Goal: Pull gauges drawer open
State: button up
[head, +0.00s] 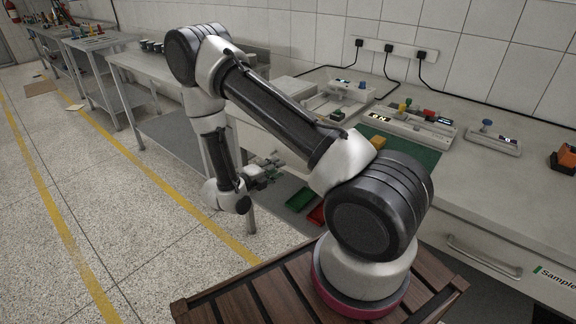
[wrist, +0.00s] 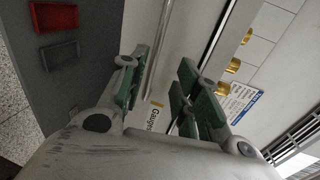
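In the wrist view, the drawer front (wrist: 186,35) is pale and bears a "Gauges" label (wrist: 156,117). A long pale handle bar (wrist: 160,50) runs along it. In the head view my gripper (head: 271,168) is low beside the bench, and my arm hides much of the drawer area.
A red bin (head: 316,214) and a green bin (head: 299,199) lie below the bench. Another drawer with a handle (head: 484,256) is at right, marked "Sample". Instruments (head: 408,126) stand on the worktop. Open floor (head: 150,215) lies at left.

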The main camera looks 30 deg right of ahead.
jog(key=x, duration=0.7)
jog(key=shift+w+d+f, duration=0.15)
jog(key=shift+d+f, duration=0.05)
jog(key=shift+f, duration=0.25)
jog(key=shift+c, duration=0.5)
grip_shut()
